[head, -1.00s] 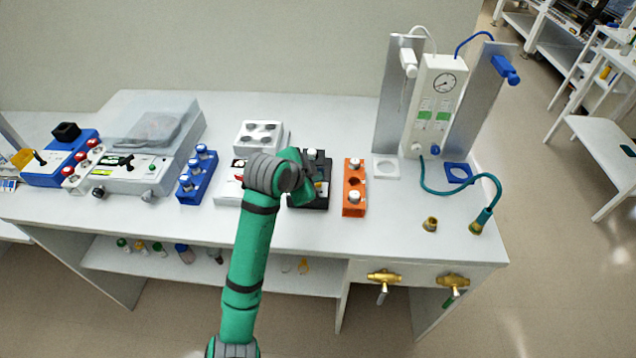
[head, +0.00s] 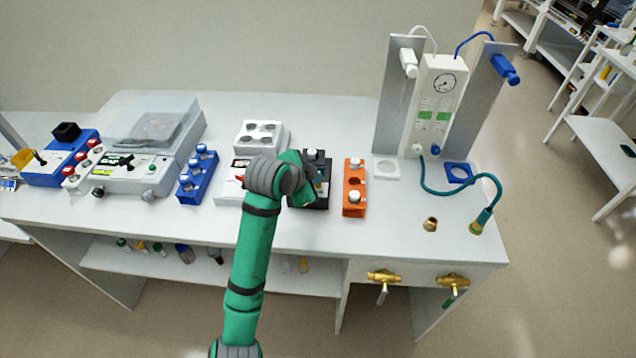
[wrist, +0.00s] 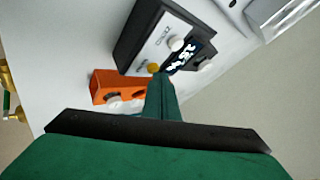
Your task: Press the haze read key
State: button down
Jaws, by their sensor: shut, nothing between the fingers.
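A black meter with a grey-white front panel (wrist: 164,40) fills the upper middle of the wrist view. It carries a lit display (wrist: 186,57), a white key (wrist: 176,43) and a yellow key (wrist: 153,68). The small lettering beside the keys is too blurred to read surely. My gripper (wrist: 160,82) is shut and empty, with its tips close to the yellow key. I cannot tell whether they touch it. In the head view the black meter (head: 319,163) is partly hidden behind my wrist, and my fingertips are hidden there.
An orange block (head: 354,186) with white-capped vials stands right of the meter. A blue vial block (head: 198,174) and a white instrument (head: 258,135) are to the left. The front bench strip is mostly clear.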

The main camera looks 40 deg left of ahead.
jog(key=shift+r, duration=0.8)
notch_tip(320, 180, up, 5)
dwell(0.7)
jog(key=shift+a, duration=0.1)
dwell(0.6)
